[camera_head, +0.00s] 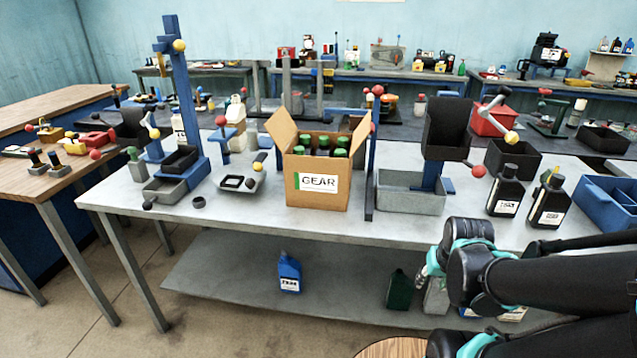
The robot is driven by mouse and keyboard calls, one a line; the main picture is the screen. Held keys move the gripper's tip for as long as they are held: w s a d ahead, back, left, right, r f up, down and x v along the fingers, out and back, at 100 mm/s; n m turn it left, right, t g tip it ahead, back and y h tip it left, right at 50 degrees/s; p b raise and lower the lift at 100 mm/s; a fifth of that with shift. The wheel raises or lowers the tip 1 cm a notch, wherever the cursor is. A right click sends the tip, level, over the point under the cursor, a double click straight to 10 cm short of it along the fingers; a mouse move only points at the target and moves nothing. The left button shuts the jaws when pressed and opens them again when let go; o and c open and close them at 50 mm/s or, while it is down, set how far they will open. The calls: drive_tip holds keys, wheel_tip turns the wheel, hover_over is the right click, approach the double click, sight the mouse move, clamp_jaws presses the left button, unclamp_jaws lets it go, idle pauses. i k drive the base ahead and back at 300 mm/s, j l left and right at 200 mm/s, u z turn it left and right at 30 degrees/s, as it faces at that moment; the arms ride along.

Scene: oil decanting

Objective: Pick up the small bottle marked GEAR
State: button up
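An open cardboard box (318,183) with a white label reading GEAR stands on the grey table, left of the picture's middle. Several small dark bottles with green caps (322,146) stand upright inside it; the box walls hide their lower parts and any labels. My arm (580,277) comes in from the right, in front of the table. It ends in dark and teal parts near the table's front edge, well to the right of the box and apart from it. I cannot make out the gripper fingers or anything held there.
Two black bottles (507,191) stand at the table's right, beside a blue crate (598,207). A grey tray (411,193) with a stand is right of the box; a blue stand (183,92) is left. A blue bottle (289,273) stands on the lower shelf (230,285). The table front is clear.

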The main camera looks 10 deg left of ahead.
sight(551, 204)
drive_tip(key=z, duration=0.85)
